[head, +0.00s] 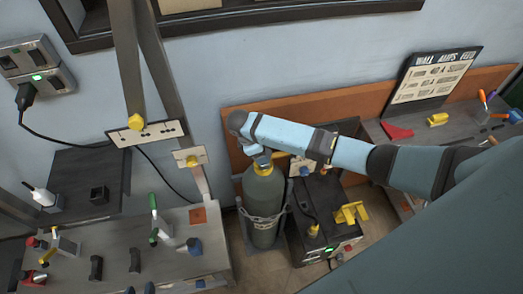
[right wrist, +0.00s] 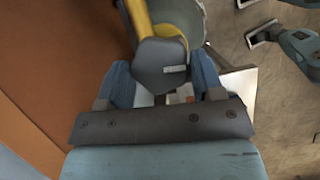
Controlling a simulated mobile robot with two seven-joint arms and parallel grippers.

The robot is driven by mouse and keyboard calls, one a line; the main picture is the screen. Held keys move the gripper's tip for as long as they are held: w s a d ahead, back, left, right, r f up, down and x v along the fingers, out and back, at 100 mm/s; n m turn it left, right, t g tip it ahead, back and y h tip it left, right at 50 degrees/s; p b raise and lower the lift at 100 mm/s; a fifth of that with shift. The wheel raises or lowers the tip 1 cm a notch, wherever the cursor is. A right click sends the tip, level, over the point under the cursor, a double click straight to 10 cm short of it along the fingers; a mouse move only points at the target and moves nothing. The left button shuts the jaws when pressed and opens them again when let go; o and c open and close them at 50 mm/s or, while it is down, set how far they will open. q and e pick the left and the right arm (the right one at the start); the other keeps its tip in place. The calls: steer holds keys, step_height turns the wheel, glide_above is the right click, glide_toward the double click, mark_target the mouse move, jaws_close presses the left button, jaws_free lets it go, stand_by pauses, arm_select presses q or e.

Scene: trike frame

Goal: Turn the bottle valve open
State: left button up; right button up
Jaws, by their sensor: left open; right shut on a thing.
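The grey-green gas bottle (head: 263,195) stands upright with a chain around it, in the middle of the head view. My right arm comes in from the right, and my right gripper (head: 261,158) is at the bottle's top. In the right wrist view my right gripper (right wrist: 161,85) is shut on a dark grey valve handle (right wrist: 162,65), with a finger on each side. A yellow part (right wrist: 178,20) shows behind the handle. The valve is mostly hidden in the head view. My left gripper (head: 140,289) shows only its blue fingertips at the bottom edge, apart from each other and away from the bottle.
A dark machine (head: 322,220) with a yellow bracket (head: 350,213) stands right of the bottle. A grey workbench (head: 120,240) with tools is at the left. An orange-brown board (head: 235,130) runs along the wall behind. A second bench (head: 455,125) with a sign is at the right.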

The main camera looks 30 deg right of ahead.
steer(key=shift+n+t, duration=0.3)
steer(key=shift+n, duration=0.3)
steer(key=o, duration=0.9)
steer(key=shift+o, duration=0.2)
steer(key=shift+r, duration=0.1)
